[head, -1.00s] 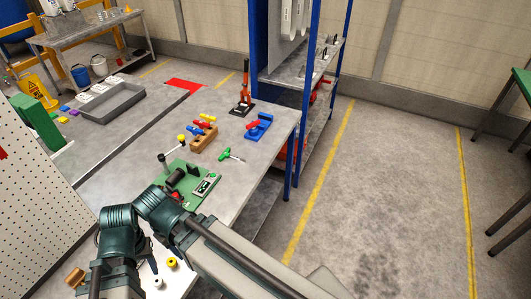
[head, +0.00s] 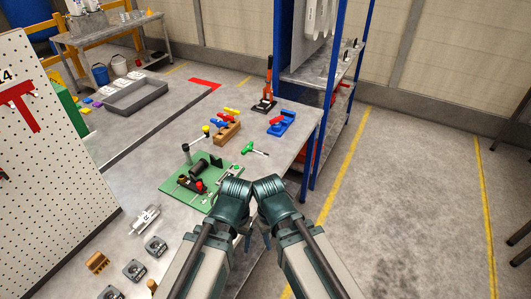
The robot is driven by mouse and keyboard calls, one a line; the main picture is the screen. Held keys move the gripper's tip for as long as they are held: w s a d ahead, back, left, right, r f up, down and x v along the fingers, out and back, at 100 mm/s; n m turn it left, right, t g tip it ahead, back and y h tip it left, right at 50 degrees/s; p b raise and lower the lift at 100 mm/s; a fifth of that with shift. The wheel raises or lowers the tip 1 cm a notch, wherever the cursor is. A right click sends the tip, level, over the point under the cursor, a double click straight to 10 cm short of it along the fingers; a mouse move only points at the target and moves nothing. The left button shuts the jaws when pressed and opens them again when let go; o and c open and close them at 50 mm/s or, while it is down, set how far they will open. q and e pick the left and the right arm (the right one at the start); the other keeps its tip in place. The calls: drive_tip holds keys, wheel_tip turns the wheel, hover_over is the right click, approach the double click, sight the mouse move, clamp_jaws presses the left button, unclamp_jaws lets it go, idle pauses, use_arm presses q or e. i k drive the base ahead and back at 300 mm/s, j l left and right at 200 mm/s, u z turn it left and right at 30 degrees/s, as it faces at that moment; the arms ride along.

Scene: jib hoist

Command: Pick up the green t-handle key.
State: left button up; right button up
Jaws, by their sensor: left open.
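The green t-handle key (head: 249,148) lies on the grey worktop (head: 285,158) in the head view, right of the wooden block with coloured handles. Its thin metal shank points right, toward the table's right edge. Nothing covers it. My left gripper (head: 256,237) is low in the middle of the head view, between my dark arm joints and largely hidden by them. It is open, nearer to me than the key and well apart from it. My right gripper does not show.
A green board (head: 176,189) with fittings lies left of my arm. The wooden block (head: 227,134), a blue clamp (head: 281,123) and a red-handled tool (head: 267,90) stand around the key. A blue-post shelf (head: 333,110) borders the table. Bearing blocks (head: 156,247) lie front left.

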sight(249, 148)
drive_tip(key=k+u, duration=0.1)
drive_tip(key=u, duration=1.8)
drive_tip(key=l+u, duration=0.15)
drive_tip(key=u, duration=0.2)
drive_tip(key=k+l, duration=0.3)
drive_tip(key=l, duration=0.15)
drive_tip(key=k+l+z, duration=0.1)
drive_tip(key=l, duration=0.25)
drive_tip(key=k+l+z, duration=0.1)
drive_tip(key=l, duration=0.3)
drive_tip(key=k+l, duration=0.25)
drive_tip(key=l, duration=0.15)
drive_tip(key=l+z, duration=0.1)
drive_tip(key=l, duration=0.6)
drive_tip(key=i+l+z, duration=0.1)
drive_tip(key=l, duration=0.6)
